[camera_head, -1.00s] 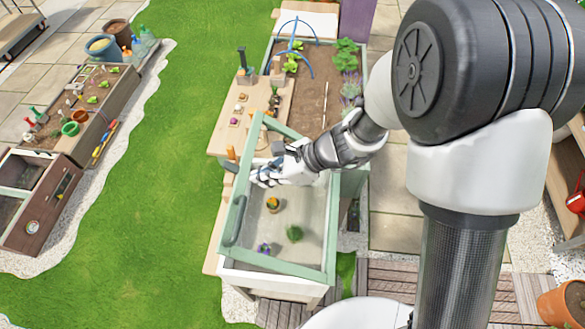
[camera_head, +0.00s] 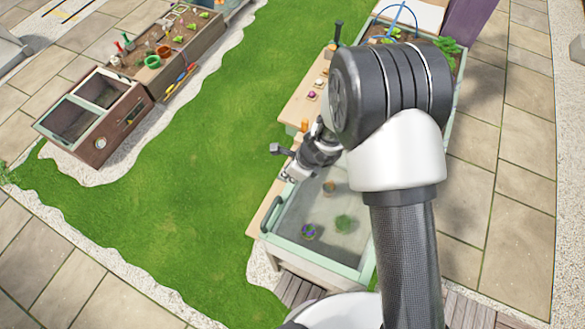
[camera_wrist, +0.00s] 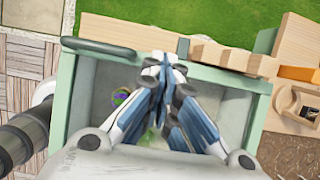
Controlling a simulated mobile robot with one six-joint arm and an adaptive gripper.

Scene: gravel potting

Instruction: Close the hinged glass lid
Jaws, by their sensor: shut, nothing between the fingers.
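The hinged glass lid (camera_head: 318,257) has a pale green frame and hazy glass. It appears to lie flat on its light box, with no clear gap along the visible edges; my arm hides its right side. Its dark handle (camera_head: 268,214) is at the left edge. Small plants (camera_head: 343,224) show through the glass. My gripper (camera_head: 290,172) is shut and empty near the lid's far left corner.
A wooden work shelf (camera_head: 300,104) with small items adjoins the box's far side. Grass (camera_head: 200,200) lies open to the left. A dark planter unit (camera_head: 103,116) stands beyond it. Stone paving (camera_head: 510,210) is on the right.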

